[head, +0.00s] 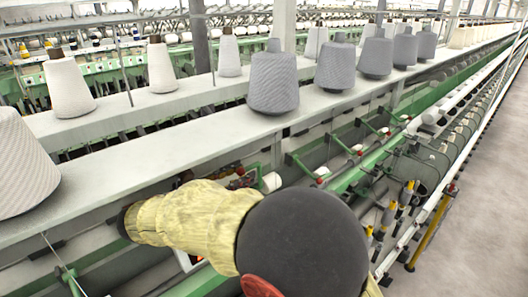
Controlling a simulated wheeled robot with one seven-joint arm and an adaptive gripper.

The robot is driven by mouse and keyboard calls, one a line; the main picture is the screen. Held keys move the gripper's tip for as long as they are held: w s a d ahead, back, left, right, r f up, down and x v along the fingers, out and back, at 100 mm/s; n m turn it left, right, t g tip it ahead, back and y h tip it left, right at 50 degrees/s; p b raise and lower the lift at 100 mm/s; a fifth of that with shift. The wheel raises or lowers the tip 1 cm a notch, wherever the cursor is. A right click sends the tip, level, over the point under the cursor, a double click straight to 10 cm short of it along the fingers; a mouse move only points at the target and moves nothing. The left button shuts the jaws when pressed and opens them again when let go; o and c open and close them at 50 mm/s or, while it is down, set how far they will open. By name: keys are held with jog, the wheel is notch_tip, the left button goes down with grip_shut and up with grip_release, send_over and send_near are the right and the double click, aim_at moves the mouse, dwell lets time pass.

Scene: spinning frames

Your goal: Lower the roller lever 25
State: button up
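My arm in its yellow sleeve (185,218), with a large dark round joint (302,245), fills the lower middle of the head view and covers part of the spinning frame. I cannot make out my gripper's fingers. A row of green lever arms (303,165), some with red and white ends, runs along the frame to the right of my arm. No number is readable, so I cannot tell which one is roller lever 25. It may be hidden behind my arm.
A long pale shelf (190,150) above the levers carries a large grey cone (273,80), several more grey cones and a pale cone (22,165) at the left edge. White cones (68,85) stand on a shelf behind. The grey floor aisle (480,220) at right is clear.

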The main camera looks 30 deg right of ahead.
aim_at(257, 164)
jog(key=shift+w+d+r+h, duration=0.15)
jog(key=shift+w+d+h, duration=0.25)
jog(key=shift+w+d, duration=0.3)
jog(key=shift+s+d+r, duration=0.1)
jog(key=shift+d, duration=0.25)
jog(key=x, duration=0.6)
jog(key=shift+s+d+r+p, duration=0.1)
jog(key=shift+s+d+p, duration=0.15)
jog(key=shift+p, duration=0.1)
jog(key=shift+w+d, duration=0.15)
jog(key=shift+d, duration=0.05)
jog(key=shift+c, duration=0.5)
grip_shut()
